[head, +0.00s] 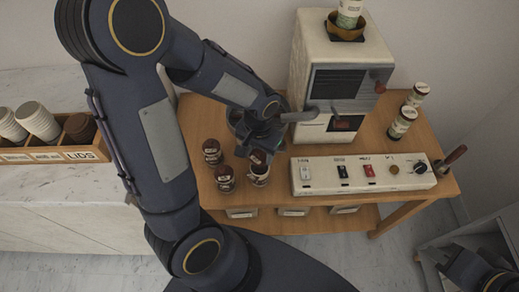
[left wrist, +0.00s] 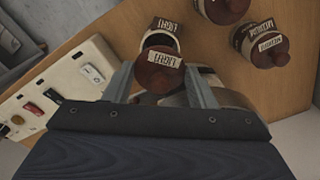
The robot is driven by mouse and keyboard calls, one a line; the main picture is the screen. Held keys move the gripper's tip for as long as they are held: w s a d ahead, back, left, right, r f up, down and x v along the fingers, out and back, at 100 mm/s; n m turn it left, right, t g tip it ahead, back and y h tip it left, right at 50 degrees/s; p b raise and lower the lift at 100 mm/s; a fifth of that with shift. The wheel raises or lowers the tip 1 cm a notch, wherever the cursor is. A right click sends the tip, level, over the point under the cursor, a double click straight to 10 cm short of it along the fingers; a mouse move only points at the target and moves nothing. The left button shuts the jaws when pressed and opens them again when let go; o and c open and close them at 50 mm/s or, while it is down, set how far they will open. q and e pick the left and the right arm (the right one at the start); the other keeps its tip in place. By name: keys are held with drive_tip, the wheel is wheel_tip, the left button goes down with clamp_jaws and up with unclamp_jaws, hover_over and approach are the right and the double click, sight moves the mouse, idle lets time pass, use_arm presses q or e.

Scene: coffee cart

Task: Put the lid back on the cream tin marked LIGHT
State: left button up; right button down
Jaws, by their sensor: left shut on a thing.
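My left gripper (head: 264,148) is shut on a dark red-brown lid (head: 258,156), just above and behind an open tin marked LIGHT (head: 259,179) at the cart's front left. In the left wrist view, the lid (left wrist: 158,78) with its LIGHT label sits between the fingers of the left gripper (left wrist: 157,72). Past it the LIGHT tin (left wrist: 164,27) stands upright with a dark open mouth, partly covered by the lid. The lid is apart from the rim or only overlaps it in view; I cannot tell exactly. My right gripper (head: 438,258) is low at the right, away from the cart.
Two lidded tins stand close by, one behind (head: 212,152) and one left (head: 225,179) of the LIGHT tin. A white switch panel (head: 363,174) lies to the right. A grinder-like machine (head: 340,75) stands behind. Two green-labelled cans (head: 403,122) are at the far right.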

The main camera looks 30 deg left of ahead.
use_arm(q)
drive_tip(key=shift+f+b, duration=2.05)
drive_tip(key=shift+f, duration=0.65)
drive_tip(key=shift+f+b, duration=0.1)
drive_tip(key=shift+b, duration=0.25)
drive_tip(key=o, duration=1.6)
drive_tip(key=shift+r+p, duration=2.95)
drive_tip(key=shift+r, duration=0.6)
